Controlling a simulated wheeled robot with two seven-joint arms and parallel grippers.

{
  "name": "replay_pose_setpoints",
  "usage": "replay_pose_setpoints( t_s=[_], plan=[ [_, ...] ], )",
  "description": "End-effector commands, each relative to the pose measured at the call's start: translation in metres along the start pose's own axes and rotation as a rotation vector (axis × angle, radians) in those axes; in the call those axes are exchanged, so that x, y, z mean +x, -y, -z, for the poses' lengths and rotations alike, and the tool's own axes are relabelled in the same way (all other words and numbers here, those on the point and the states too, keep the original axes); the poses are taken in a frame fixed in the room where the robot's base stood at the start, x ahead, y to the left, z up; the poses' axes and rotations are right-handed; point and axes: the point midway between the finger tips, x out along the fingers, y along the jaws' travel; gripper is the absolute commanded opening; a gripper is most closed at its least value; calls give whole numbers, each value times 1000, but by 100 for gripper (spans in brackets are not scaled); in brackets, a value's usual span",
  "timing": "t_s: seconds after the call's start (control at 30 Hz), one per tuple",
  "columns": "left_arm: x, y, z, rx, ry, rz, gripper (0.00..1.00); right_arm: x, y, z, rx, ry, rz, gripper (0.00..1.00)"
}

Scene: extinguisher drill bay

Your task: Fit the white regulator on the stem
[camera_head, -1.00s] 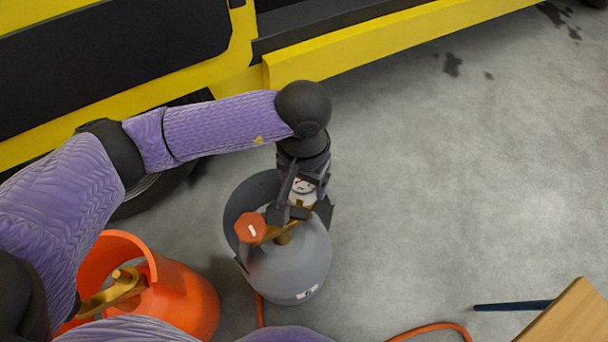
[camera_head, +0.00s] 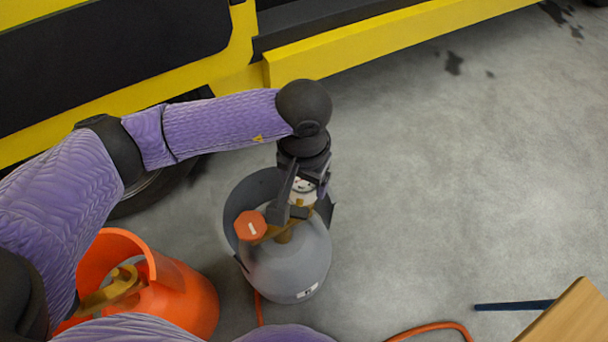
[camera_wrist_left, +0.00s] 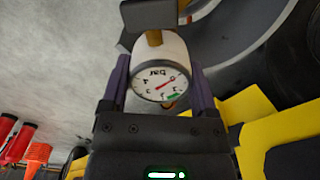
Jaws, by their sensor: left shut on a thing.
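My left gripper (camera_head: 304,188) is shut on the white regulator (camera_head: 301,196), whose round dial shows between the fingers in the left wrist view (camera_wrist_left: 160,82). The regulator is at the valve of a grey gas cylinder (camera_head: 285,262), inside its open collar (camera_head: 238,205). A brass valve stem (camera_head: 284,236) rises from the cylinder, with an orange knob (camera_head: 250,225) at its left. A dark lever-like part in front hides the meeting point, so I cannot tell whether regulator and stem touch. My right gripper is out of view.
An orange cylinder (camera_head: 187,300) with a brass valve stands at the lower left. A yellow and black vehicle (camera_head: 375,40) runs along the back. An orange hose (camera_head: 432,327) and a wooden top's corner (camera_head: 570,318) are at lower right. Grey floor right of the cylinder is clear.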

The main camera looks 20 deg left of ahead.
Motion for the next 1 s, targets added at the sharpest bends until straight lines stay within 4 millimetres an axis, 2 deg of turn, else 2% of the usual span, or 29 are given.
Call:
replay_pose_setpoints(
  t_s=[0.83, 0.87, 0.93, 0.97, 1.0],
  plan=[
    [11, 0, 0, 0, -2, 0, 15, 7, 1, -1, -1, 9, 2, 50],
    [11, 0, 0, 0, -2, -1, 81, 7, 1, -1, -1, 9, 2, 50],
    [11, 0, 0, 0, -2, 0, 96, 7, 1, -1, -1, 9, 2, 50],
    [11, 0, 0, 0, -1, 0, 100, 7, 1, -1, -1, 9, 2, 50],
    [11, 0, 0, 0, -1, 0, 100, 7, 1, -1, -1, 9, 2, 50]
  ],
)
